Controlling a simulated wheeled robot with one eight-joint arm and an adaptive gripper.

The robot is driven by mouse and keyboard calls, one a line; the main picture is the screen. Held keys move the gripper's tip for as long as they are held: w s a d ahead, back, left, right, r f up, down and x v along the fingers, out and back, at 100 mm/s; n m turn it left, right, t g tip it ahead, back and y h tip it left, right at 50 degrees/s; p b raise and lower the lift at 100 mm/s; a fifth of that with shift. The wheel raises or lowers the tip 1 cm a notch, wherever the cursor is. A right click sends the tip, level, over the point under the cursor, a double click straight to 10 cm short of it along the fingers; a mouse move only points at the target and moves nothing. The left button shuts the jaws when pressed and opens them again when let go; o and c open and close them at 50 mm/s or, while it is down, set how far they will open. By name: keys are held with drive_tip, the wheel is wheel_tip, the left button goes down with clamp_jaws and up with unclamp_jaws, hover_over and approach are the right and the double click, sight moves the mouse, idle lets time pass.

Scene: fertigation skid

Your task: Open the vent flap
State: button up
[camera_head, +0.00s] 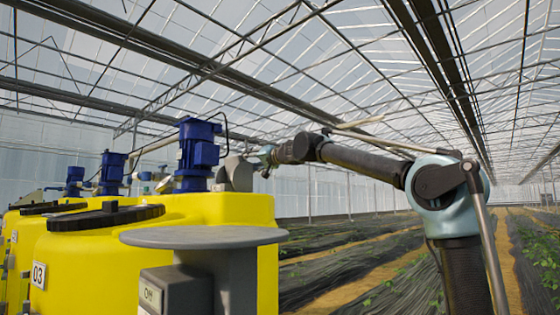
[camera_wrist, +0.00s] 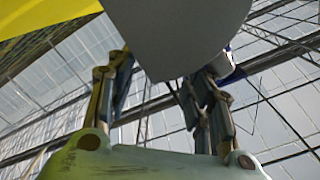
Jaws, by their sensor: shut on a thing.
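The vent flap, a grey rounded plate (camera_head: 236,173), stands raised at the top of the nearest yellow tank, beside a blue motor. In the wrist view the grey plate (camera_wrist: 185,30) fills the upper middle, its rounded edge between my two fingers. My gripper (camera_head: 264,157) reaches it from the right at the end of my outstretched arm. In the wrist view my gripper (camera_wrist: 165,76) is shut on the flap, with one finger on each side. The flap's hinge and the opening under it are hidden.
A yellow tank (camera_head: 200,212) marked 03 has a black lid (camera_head: 106,216) and a blue motor (camera_head: 198,153). A round grey plate (camera_head: 205,237) above a box (camera_head: 175,290) labelled Off stands in front. Crop rows (camera_head: 350,265) lie to the right.

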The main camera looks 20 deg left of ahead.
drive_tip(key=v, duration=1.7)
drive_tip(key=shift+w, duration=0.2)
idle(1.3)
drive_tip(key=shift+d, duration=0.3)
drive_tip(key=v, duration=1.1)
drive_tip(key=shift+d, duration=0.35)
drive_tip(key=shift+s+f, duration=0.1)
